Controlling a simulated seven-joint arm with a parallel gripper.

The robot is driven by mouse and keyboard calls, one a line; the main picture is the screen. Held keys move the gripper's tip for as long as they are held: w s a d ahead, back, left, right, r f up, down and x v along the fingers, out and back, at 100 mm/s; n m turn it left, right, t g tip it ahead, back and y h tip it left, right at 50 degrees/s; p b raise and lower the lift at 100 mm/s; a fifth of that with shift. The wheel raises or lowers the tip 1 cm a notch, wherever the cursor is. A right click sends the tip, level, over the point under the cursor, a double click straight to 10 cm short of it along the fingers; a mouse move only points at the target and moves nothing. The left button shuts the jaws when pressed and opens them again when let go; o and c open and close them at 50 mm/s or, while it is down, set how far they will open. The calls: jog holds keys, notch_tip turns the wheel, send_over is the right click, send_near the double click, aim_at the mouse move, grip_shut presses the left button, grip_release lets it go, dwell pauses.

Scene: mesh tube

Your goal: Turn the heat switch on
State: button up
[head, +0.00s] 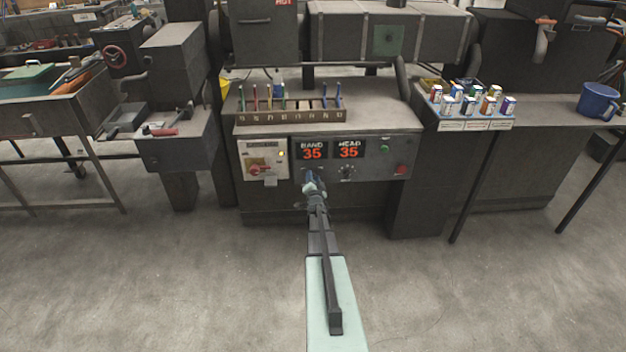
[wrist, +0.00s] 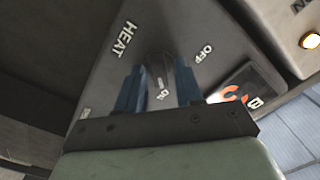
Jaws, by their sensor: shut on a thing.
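The heat switch (wrist: 160,66) is a dark knob on the grey control panel (wrist: 100,72), beside a white HEAT label in the wrist view. OFF is printed to its upper right, and ON shows between the fingers below it. My gripper (wrist: 158,80) has its two blue fingers on either side of the knob, shut on it. In the head view my gripper (head: 311,182) is at the panel below the BAND display (head: 312,150) and hides the switch there. I cannot tell which label the knob points at.
A second knob (head: 347,172) sits to the right, below the HEAD display (head: 349,149). A beige box with a red rotary switch (head: 258,169) and a lit yellow lamp (head: 282,153) is to the left. A red button (head: 401,170) is further right.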

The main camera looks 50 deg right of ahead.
dwell(0.4)
jog(key=o, duration=0.7)
jog(key=v, duration=1.3)
jog(key=shift+s+a, duration=0.25)
jog(key=shift+s, duration=0.05)
